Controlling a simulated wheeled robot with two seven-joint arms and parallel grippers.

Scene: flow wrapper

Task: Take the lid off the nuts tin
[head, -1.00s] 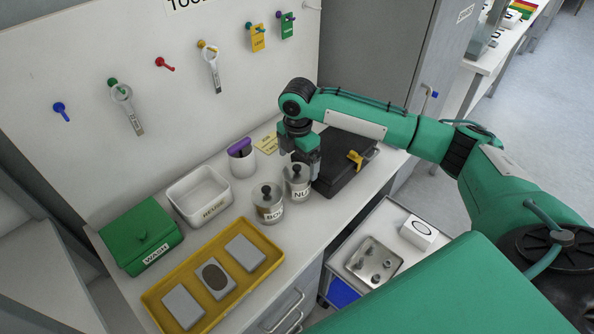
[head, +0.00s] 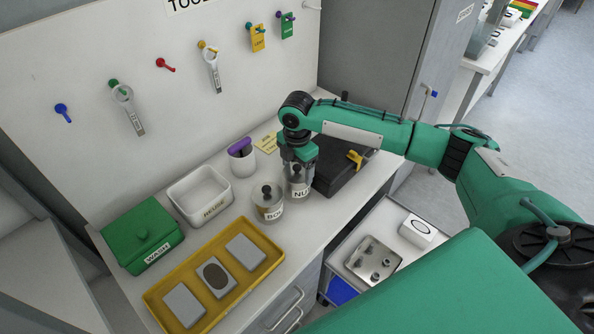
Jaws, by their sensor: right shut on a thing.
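The nuts tin (head: 299,188), with a white label reading "NU", stands upright on the bench beside the bolts tin (head: 267,206). My right gripper (head: 297,168) is directly over the nuts tin, pointing down, and is shut on the knob of its lid. The fingers hide most of the lid and knob. I cannot see a gap between lid and tin. The bolts tin has its lid on, with a dark knob on top. My left gripper is not in view.
A black case (head: 338,176) with a yellow latch lies close right of the nuts tin. A yellow tray (head: 158,295) with grey blocks, a white bin (head: 201,211), a green box (head: 130,226) and a white cup (head: 243,164) with a purple top stand left. A trolley (head: 345,248) stands below the bench edge.

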